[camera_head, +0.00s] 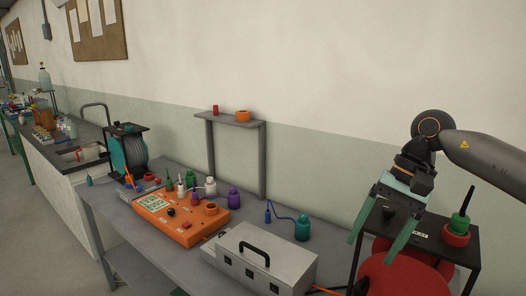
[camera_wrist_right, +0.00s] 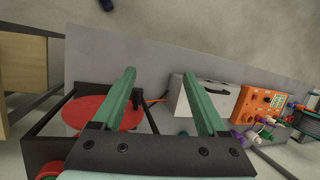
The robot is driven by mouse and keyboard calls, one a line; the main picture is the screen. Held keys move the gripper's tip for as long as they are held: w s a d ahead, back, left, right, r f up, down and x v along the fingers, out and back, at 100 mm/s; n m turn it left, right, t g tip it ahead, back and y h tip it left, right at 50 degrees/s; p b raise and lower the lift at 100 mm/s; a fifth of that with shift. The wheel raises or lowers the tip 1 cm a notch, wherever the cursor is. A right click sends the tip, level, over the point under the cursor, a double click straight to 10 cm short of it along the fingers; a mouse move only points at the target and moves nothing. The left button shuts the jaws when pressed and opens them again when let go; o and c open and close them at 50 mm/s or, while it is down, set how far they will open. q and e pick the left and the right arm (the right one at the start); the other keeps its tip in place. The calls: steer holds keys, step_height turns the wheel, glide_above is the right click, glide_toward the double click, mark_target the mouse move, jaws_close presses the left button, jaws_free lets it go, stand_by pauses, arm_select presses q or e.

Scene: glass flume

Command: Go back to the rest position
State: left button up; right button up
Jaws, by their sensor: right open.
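My right gripper (camera_head: 383,222) is open and empty at the right of the head view, with its two green fingers pointing down. It hangs in the air above and beside a black frame stand with a red drum (camera_head: 407,276). In the right wrist view the two green fingers of my right gripper (camera_wrist_right: 167,90) stand wide apart with nothing between them. A grey metal box (camera_wrist_right: 189,98) shows behind the right-hand finger there. My left gripper is in neither view.
The grey bench carries an orange instrument (camera_head: 170,218), the metal box (camera_head: 262,258) with a black handle, and several small bottles. A cable reel (camera_head: 128,150) and a raised grey shelf (camera_head: 232,120) stand further back. A green-topped red item (camera_head: 457,231) sits on the black stand.

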steer(key=s+a+f+m+y, duration=0.2)
steer(key=a+m+y, duration=0.35)
steer(key=a, duration=0.35)
steer(key=s+a+f+m+t+y, duration=0.1)
steer(key=a+f+m+y, duration=0.1)
steer(key=a+m+y, duration=0.45)
steer(key=s+a+f+m+y, duration=0.2)
steer(key=a+f+m+y, duration=0.15)
steer(key=a+m, duration=0.55)
steer(key=w+d+f+m+t+h, duration=0.3)
steer(key=f+m+t, duration=0.45)
steer(key=m, duration=0.65)
steer(key=d+f+m+t+h, duration=0.4)
steer(key=f+m+t+h, duration=0.3)
steer(key=m, duration=0.6)
steer(key=s+d+f+m+g+h, duration=0.2)
steer(key=s+d+f+m+h, duration=0.1)
steer(key=s+d+f+m, duration=0.3)
steer(key=s+d+f+m+g+h, duration=0.3)
steer(key=s+d+f+m, duration=0.3)
steer(key=f, duration=0.8)
steer(key=s+m+h, duration=0.1)
steer(key=s+m, duration=0.2)
steer(key=s, duration=0.2)
steer(key=shift+s+f+m, duration=0.35)
steer(key=shift+s+m, duration=0.05)
steer(key=shift+c, duration=0.2)
